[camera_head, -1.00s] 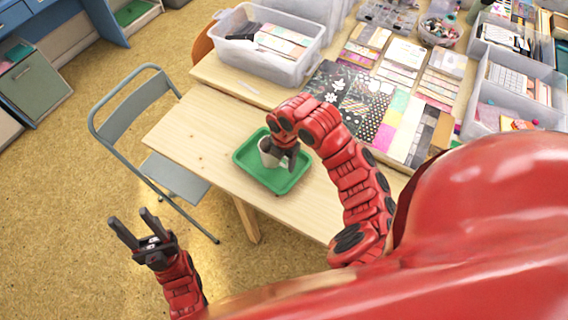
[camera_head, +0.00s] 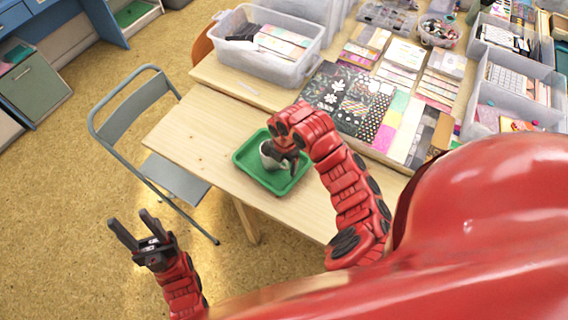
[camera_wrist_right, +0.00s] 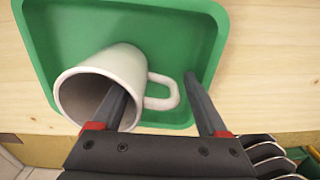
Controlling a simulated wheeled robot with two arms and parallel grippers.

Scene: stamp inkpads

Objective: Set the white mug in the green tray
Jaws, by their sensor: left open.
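The white mug (camera_head: 268,157) is inside the green tray (camera_head: 246,161) on the wooden table. In the right wrist view the mug (camera_wrist_right: 132,62) has its mouth toward the camera and its handle to the right, within the tray (camera_wrist_right: 42,30). My right gripper (camera_head: 284,160) is at the mug. Its fingers (camera_wrist_right: 158,90) are spread, one reaching into the mouth and one just right of the handle, with a gap around the mug wall. My left gripper (camera_head: 137,228) is open and empty, left of the table over the floor.
A grey folding chair (camera_head: 175,178) stands at the table's left side. A clear bin (camera_head: 265,50) and patterned paper sheets (camera_head: 345,95) lie behind the tray. More clear bins (camera_head: 510,90) stand at the right. The table left of the tray is bare.

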